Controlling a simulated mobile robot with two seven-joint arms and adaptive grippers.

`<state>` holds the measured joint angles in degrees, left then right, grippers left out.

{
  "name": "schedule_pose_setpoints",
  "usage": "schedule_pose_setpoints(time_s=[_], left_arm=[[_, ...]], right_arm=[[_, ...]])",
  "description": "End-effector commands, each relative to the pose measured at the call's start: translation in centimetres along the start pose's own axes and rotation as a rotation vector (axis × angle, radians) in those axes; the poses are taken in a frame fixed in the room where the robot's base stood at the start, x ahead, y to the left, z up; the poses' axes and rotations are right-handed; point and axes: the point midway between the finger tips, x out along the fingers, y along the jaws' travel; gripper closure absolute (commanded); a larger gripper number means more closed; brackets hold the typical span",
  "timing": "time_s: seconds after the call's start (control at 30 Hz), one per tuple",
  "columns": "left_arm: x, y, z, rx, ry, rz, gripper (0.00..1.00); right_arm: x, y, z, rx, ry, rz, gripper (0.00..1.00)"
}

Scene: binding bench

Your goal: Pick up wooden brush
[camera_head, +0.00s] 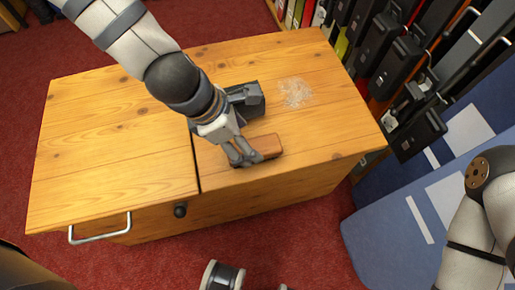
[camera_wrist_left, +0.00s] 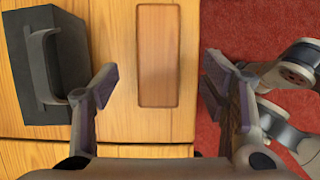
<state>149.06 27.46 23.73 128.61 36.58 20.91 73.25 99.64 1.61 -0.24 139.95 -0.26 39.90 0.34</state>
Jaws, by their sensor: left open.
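The wooden brush (camera_head: 269,146) shows as a reddish-brown rectangular block on the wooden bench top (camera_head: 110,130), close to its front edge. In the left wrist view the brush (camera_wrist_left: 158,55) lies lengthwise, between the lines of the two fingers and beyond their tips. My left gripper (camera_head: 246,158) reaches down over the bench beside the brush, covering its left end in the head view. Its fingers (camera_wrist_left: 160,78) are spread wide with nothing between them. Contact with the brush cannot be made out. Of my right arm only links show at the right edge; its gripper is out of view.
A dark grey box with a handle (camera_head: 247,98) stands just behind the brush; it also shows in the wrist view (camera_wrist_left: 35,85). A pale dusty patch (camera_head: 295,92) lies on the bench. Its left half is clear. A rack of dark items (camera_head: 380,60) stands right.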

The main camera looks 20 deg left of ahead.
Motion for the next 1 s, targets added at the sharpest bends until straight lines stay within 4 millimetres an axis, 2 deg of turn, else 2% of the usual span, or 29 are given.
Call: schedule_pose_setpoints(time_s=[0.3, 0.37, 1.0], left_arm=[[5.4, 0.1, -0.5, 0.001, 0.002, -0.002, 0.33], [6.0, 0.1, -0.4, 0.002, 0.002, -0.001, 0.33], [6.4, 0.2, -0.5, 0.001, 0.0, 0.001, 0.33]], right_arm=[[1.7, 0.0, -0.3, 0.001, -0.022, 0.001, 1.0], [1.9, 0.0, -0.3, 0.001, -0.024, 0.001, 1.0], [1.7, 0.0, -0.3, 0.001, -0.021, 0.001, 1.0]])
